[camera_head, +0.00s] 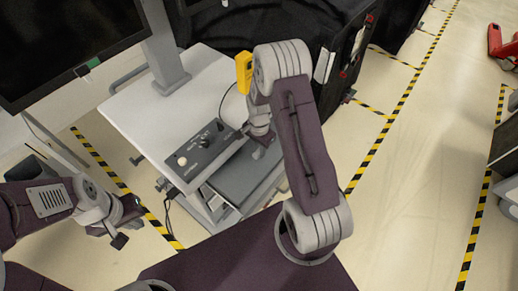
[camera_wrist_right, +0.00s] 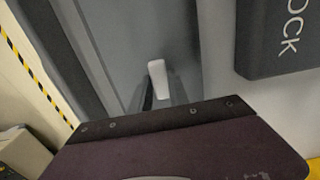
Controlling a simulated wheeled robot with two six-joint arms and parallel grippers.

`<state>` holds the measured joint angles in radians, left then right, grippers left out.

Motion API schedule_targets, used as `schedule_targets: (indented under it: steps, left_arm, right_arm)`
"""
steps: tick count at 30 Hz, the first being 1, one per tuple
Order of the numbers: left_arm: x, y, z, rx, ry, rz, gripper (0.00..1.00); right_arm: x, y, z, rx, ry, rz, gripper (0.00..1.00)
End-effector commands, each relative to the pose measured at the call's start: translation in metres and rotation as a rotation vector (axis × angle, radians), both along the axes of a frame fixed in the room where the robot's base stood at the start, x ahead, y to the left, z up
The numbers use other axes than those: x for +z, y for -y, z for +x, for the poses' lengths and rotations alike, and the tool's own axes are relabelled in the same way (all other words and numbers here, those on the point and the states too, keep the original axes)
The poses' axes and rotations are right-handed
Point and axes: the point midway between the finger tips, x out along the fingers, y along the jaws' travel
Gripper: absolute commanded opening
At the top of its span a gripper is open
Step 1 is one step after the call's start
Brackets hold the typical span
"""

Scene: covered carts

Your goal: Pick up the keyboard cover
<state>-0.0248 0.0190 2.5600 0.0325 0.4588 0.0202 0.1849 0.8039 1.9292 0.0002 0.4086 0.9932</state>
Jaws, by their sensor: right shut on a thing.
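The keyboard cover (camera_head: 246,183) is a flat dark grey panel at the front of the cart, beside the control box. It also fills the upper middle of the right wrist view (camera_wrist_right: 150,32). A small pale handle (camera_wrist_right: 157,78) stands up from it. My right gripper (camera_head: 262,148) is over the cover and shut on this handle; its fingers (camera_wrist_right: 162,97) are partly hidden behind the wrist's dark edge. In the head view my right arm hides part of the cover. My left gripper (camera_head: 124,222) is open and empty, low at the left, away from the cart.
The white cart top (camera_head: 165,110) carries a monitor (camera_head: 60,45) on a stand and a control box (camera_head: 205,150) with knobs. A black covered cart (camera_head: 310,30) stands behind. Open floor (camera_head: 400,180) with yellow-black tape lies to the right.

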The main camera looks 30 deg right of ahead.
Motion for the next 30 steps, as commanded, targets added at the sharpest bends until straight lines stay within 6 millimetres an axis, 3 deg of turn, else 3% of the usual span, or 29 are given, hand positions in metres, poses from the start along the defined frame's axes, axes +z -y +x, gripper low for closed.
schedule_targets:
  steps: [16, 30]
  left_arm:
    - [0.019, 0.0, 0.0, 0.0, 0.0, 0.0, 0.0]
    - [0.02, 0.0, 0.0, 0.0, 0.0, 0.0, 0.0]
  right_arm:
    - [0.021, 0.0, 0.0, 0.0, 0.0, 0.0, 0.0]
    - [0.022, 0.002, -0.003, -0.001, 0.0, 0.0, 0.0]
